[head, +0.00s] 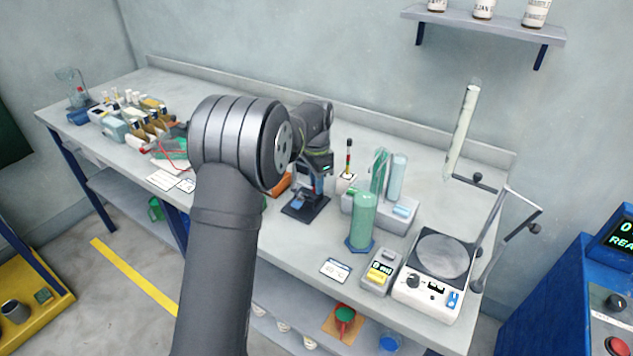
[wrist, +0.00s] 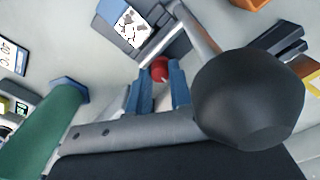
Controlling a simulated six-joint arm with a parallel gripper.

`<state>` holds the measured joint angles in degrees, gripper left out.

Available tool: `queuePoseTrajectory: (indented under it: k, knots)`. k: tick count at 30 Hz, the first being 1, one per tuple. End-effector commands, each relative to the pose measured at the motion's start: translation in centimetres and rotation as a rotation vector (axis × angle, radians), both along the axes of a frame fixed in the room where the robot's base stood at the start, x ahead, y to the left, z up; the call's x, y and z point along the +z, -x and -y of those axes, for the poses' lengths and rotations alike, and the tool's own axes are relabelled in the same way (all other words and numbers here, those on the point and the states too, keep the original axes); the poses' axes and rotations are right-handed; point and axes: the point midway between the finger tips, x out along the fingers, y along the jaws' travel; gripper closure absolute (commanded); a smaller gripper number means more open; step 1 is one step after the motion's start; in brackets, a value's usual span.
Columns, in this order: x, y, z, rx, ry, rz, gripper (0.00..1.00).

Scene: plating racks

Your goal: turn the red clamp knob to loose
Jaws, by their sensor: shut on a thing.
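The red clamp knob (wrist: 160,68) shows in the wrist view as a small round red piece between the two blue fingers of my gripper (wrist: 156,84). The fingers are shut on it. A grey rod (wrist: 197,28) stands close beside the knob, and a large dark ball-shaped part (wrist: 247,97) hides some of the view to the right. In the head view my gripper (head: 315,172) is at the small stand with a black base (head: 306,207). The knob is hidden there. The knob's turn position cannot be read.
A green cylinder (head: 362,217) stands just right of the stand; it also shows in the wrist view (wrist: 50,125). A round-topped plate device (head: 441,256) and a small grey box (head: 380,272) are further right. Bottles and a red cable (head: 173,150) lie left.

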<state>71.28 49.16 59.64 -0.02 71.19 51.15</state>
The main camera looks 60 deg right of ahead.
Motion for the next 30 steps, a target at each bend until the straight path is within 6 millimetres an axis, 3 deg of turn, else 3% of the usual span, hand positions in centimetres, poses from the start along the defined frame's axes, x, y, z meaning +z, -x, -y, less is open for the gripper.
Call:
queuePoseTrajectory:
  k: [7, 18, 19, 21, 30]
  knots:
    - [0.02, -0.01, -0.01, 0.162, -0.001, 0.0, 1.0]
    - [0.02, -0.01, -0.02, 0.183, -0.001, 0.0, 1.0]
    - [0.02, -0.01, -0.02, 0.182, -0.001, 0.0, 0.75]
    - [0.02, -0.01, -0.02, 0.182, -0.001, 0.0, 0.61]
    - [0.09, -0.01, 0.01, 0.182, 0.0, 0.001, 0.59]
